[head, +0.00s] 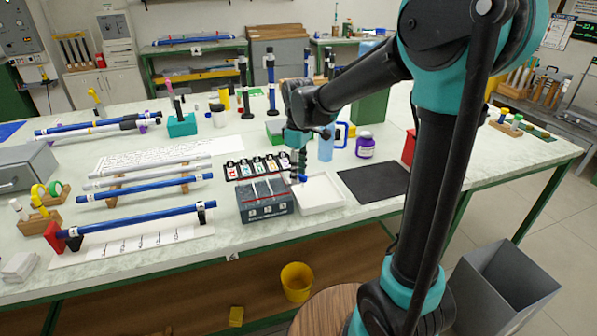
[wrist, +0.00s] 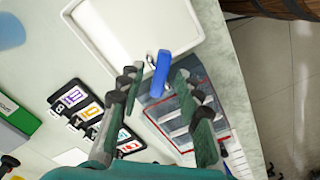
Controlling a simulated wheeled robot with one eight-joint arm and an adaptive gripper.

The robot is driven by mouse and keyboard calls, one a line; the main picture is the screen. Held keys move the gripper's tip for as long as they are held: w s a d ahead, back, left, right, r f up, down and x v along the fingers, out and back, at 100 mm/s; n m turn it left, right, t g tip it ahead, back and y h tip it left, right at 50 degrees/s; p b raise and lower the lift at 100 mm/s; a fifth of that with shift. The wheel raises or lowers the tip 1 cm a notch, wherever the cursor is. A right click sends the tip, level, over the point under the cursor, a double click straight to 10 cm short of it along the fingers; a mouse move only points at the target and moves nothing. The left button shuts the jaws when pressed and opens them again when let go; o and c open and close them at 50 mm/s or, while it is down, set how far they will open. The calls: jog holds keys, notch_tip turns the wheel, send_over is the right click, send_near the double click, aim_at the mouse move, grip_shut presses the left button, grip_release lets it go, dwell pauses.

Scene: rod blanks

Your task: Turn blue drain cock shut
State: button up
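The blue drain cock (wrist: 162,73) shows in the wrist view as a blue lever with a small metal part, beside the edge of the white tray (wrist: 105,38). In the head view the blue cock (head: 303,178) is a small spot at the left side of the white tray (head: 322,204). My gripper (wrist: 156,76) is open, with its fingertips on either side of the blue lever and visible gaps between. In the head view my gripper (head: 297,172) points down above the cock. Whether a fingertip touches the lever I cannot tell.
A grey box (head: 262,212) with a red-lined top stands close left of the tray. A row of numbered cards (head: 256,167) lies behind it. A blue jug (head: 327,146) and a purple jar (head: 365,146) stand behind the tray. A black mat (head: 375,182) lies right.

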jog(key=shift+f, duration=0.1)
grip_shut()
dwell(0.5)
jog(key=m, duration=0.4)
jog(key=shift+s+a+m, duration=0.15)
jog(key=shift+s+m, duration=0.05)
jog(key=shift+m, duration=0.1)
jog(key=shift+s+a+m, duration=0.1)
jog(key=shift+a+m, duration=0.1)
jog(key=shift+m, duration=2)
grip_release()
